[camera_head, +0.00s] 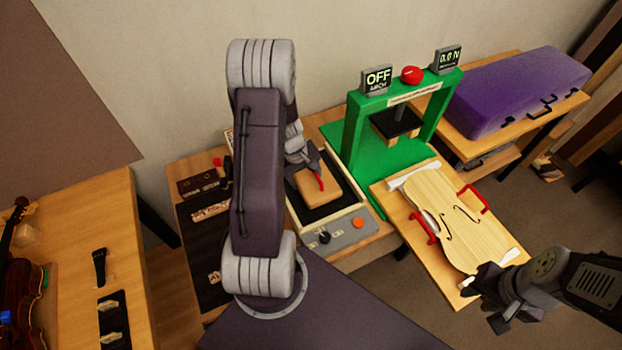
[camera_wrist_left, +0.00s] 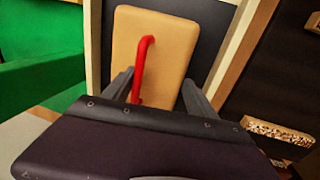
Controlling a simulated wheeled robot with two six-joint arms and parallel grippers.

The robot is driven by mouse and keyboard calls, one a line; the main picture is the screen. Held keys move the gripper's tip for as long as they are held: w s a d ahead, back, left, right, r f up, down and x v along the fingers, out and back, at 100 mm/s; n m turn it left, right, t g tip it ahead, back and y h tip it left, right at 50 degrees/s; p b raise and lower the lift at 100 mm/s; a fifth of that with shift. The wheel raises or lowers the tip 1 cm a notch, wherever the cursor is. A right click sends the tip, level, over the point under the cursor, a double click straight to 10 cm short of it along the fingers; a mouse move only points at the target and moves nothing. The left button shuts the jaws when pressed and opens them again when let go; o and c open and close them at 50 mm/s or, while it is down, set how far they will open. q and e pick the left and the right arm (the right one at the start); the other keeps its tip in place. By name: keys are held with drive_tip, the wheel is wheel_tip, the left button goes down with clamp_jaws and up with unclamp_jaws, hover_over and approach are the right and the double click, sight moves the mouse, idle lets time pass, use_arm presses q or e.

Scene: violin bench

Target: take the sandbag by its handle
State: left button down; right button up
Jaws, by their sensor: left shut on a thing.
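The sandbag is a tan block (camera_head: 316,193) with a red handle (camera_head: 321,181) on top. It lies over a dark pad in the tray on the bench, and I cannot tell whether it touches the pad. My left gripper (camera_head: 312,172) reaches down to it, shut on the red handle. In the left wrist view the tan sandbag (camera_wrist_left: 168,42) and its bent red handle (camera_wrist_left: 143,62) show between the grey fingers (camera_wrist_left: 158,90); the handle's lower end is hidden by the gripper body. My right gripper (camera_head: 484,303) is empty at the lower right, its fingers apart.
A green press (camera_head: 352,135) stands right of the sandbag. A violin plate with red handles (camera_head: 455,225) lies on a board in front of it. A purple case (camera_head: 520,85) sits at the back right. A control panel (camera_head: 340,236) with an orange button is just in front.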

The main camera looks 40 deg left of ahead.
sight(305, 180)
use_arm(q)
wheel_tip(305, 180, up, 10)
drive_tip(key=p, duration=0.2)
